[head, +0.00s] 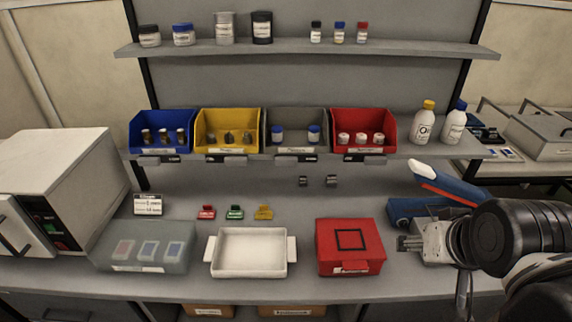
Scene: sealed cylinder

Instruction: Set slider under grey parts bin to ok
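The grey parts bin (297,127) stands on the lower shelf, between the yellow and red bins, with two small blue-capped jars in it. On the shelf edge below it is a dark slider strip (308,158). A small grey slider knob (287,160) appears toward the strip's left end; the lettering is too small to read. My gripper (403,243) is at the right, above the bench and just right of the red box, well below and to the right of the slider. It is apart from the slider. Whether its fingers are open is too small to tell.
The blue bin (163,131), yellow bin (228,131) and red bin (363,131) have similar strips below.

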